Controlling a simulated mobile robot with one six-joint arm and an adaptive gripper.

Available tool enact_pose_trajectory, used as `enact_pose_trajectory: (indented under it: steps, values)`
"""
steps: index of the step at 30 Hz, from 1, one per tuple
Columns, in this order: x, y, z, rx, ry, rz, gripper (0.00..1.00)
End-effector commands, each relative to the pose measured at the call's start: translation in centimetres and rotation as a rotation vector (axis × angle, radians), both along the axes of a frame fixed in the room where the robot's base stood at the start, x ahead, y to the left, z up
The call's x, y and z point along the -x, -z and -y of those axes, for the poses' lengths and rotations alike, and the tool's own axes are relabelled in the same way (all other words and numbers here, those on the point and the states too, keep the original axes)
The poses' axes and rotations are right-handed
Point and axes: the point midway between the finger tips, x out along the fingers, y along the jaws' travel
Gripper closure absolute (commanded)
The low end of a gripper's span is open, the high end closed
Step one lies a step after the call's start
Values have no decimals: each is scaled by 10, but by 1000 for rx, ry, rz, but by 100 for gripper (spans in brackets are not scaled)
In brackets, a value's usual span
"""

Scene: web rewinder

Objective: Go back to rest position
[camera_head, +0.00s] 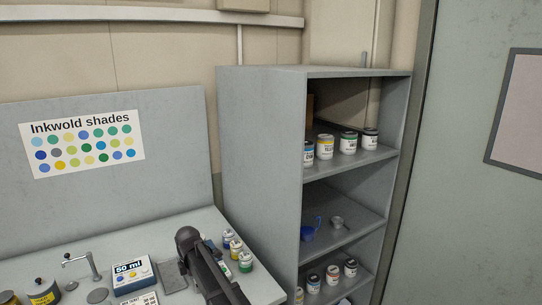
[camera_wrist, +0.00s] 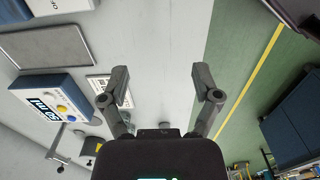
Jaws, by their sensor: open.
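My gripper (camera_wrist: 163,85) shows in the wrist view with its two fingers spread apart and nothing between them. It hangs over the edge of the grey worktop, with the green floor to the right. In the head view my dark arm reaches over the right part of the worktop (camera_head: 268,287); the fingers cannot be made out there.
A grey shelf unit (camera_head: 258,150) with ink cans (camera_head: 348,142) and a blue cup (camera_head: 308,234) stands right of the worktop. Small bottles (camera_head: 245,262) stand close beside my arm. A 50 ml box (camera_head: 132,275) and a tap (camera_head: 85,265) are further left.

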Motion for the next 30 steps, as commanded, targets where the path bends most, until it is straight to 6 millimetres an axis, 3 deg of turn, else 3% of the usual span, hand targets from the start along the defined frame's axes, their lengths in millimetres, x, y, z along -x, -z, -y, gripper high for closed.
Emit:
enact_pose_trajectory:
  steps: [9, 17, 20, 30]
  values:
    - [4, 4, 39, 1, 146, 1, 19]
    - [10, 8, 92, 0, 356, 0, 19]
    - [16, 11, 120, 0, 472, 0, 19]
    - [58, 24, 252, -1, 1065, 0, 19]
